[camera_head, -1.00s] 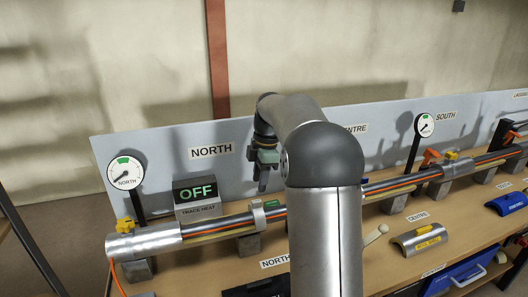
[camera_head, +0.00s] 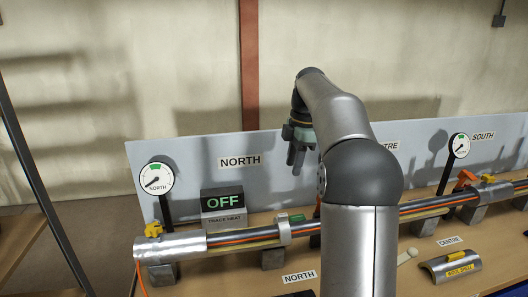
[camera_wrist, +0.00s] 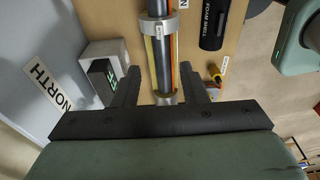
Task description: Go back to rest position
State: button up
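My gripper (camera_head: 296,162) hangs in the air above the pipe, in front of the grey back panel, left of my arm's elbow in the head view. In the wrist view my gripper (camera_wrist: 165,88) has its two dark fingers spread wide, with nothing between them. The pipe (camera_wrist: 160,60) shows well beyond the fingertips, with orange and yellow lines along it. In the head view the pipe (camera_head: 240,236) runs along the bench on grey blocks. My arm hides part of its middle.
The north gauge (camera_head: 155,180) stands at the left. The trace heat box (camera_head: 222,203) reads OFF. The south gauge (camera_head: 459,146) stands at the right. A shell marked with a yellow label (camera_head: 455,267) lies on the bench front. A dark foam shell (camera_wrist: 214,22) shows in the wrist view.

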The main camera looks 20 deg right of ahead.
jog(key=shift+a, duration=0.1)
jog(key=s+a+f+m+h, duration=0.1)
jog(key=s+a+f+m, duration=0.25)
jog(key=s+a, duration=0.3)
jog(key=s+a+f+m, duration=0.3)
jog(key=s+a+m, duration=0.15)
jog(key=a, duration=0.25)
jog(key=s+a+f+m, duration=0.2)
jog(key=s+f+m, duration=0.2)
jog(key=s, duration=0.5)
jog(key=s+a+f+m, duration=0.3)
jog(key=s+f, duration=0.4)
jog(key=s, duration=0.2)
jog(key=shift+s+a+f+m+h, duration=0.2)
jog(key=shift+s+a+m+h, duration=0.15)
jog(key=shift+s+m+h, duration=0.05)
